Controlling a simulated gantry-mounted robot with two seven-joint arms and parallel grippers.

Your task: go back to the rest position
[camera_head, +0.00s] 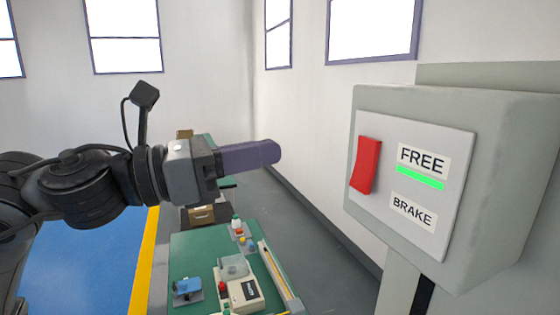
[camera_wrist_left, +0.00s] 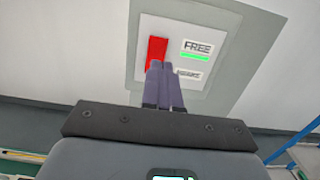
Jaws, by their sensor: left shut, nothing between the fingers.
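My left gripper (camera_head: 272,152) is stretched out to the right in the head view, level with the control box. Its purple fingers are shut with nothing between them. In the left wrist view the fingers (camera_wrist_left: 164,66) point at the panel and overlap the lower part of the red switch in the picture. In the head view a clear gap shows between the fingertips and the red switch (camera_head: 366,165). The panel (camera_head: 440,147) reads FREE and BRAKE, with a green bar lit under FREE. My right gripper is not in view.
The grey control box (camera_head: 500,190) stands at the right, in front of the wall. Below my arm is a green-topped bench (camera_head: 200,255) with a small machine (camera_head: 240,290), a blue device (camera_head: 187,288) and small bottles. The air between gripper and box is free.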

